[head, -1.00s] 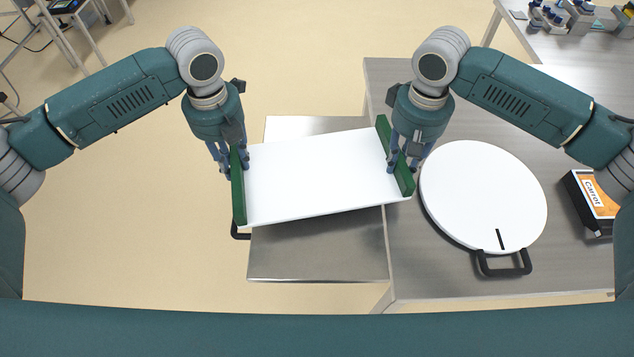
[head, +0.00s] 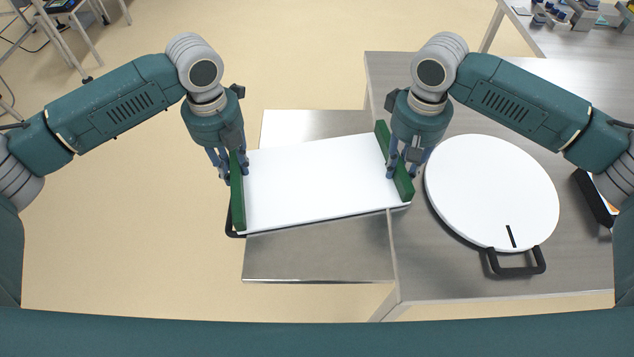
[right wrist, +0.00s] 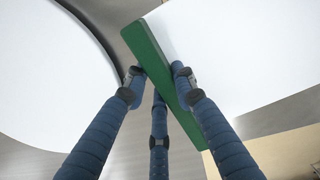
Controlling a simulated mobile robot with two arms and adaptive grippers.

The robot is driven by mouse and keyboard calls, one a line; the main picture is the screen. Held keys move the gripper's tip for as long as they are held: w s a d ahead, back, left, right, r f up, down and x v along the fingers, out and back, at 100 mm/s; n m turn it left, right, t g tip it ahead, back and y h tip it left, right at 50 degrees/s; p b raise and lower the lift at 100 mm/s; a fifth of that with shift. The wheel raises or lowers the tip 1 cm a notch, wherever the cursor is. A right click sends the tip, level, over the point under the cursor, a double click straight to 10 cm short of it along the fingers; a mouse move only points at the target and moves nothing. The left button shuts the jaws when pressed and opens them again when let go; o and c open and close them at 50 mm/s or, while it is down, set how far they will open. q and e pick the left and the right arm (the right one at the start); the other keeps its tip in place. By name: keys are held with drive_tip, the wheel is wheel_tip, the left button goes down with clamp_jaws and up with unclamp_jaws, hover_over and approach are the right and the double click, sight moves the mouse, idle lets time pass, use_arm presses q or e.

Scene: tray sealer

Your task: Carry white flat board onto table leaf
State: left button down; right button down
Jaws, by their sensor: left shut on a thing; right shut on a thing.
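The white flat board (head: 315,182) has a green rail at each end. It is held tilted in the picture, its right end further back, over the metal table leaf (head: 320,255). I cannot tell whether it touches the leaf. My left gripper (head: 233,170) is shut on the left green rail (head: 238,205). My right gripper (head: 402,168) is shut on the right green rail (head: 384,140). In the right wrist view, the fingers (right wrist: 160,80) straddle the green rail (right wrist: 160,65), with the white board beyond it. The board hides the leaf's middle.
A white round disc (head: 492,190) with a black handle (head: 517,262) lies on the grey table (head: 450,285), close to the board's right end. A black box (head: 594,198) is at the table's right. The floor left of the leaf is clear.

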use_arm(q)
drive_tip(key=c, duration=1.4)
unclamp_jaws()
drive_tip(key=shift+f, duration=0.15)
use_arm(e)
drive_tip(key=c, duration=1.4)
unclamp_jaws()
drive_tip(key=shift+f, duration=0.15)
use_arm(q)
wheel_tip(320, 180, up, 12)
use_arm(e)
wheel_tip(320, 180, up, 12)
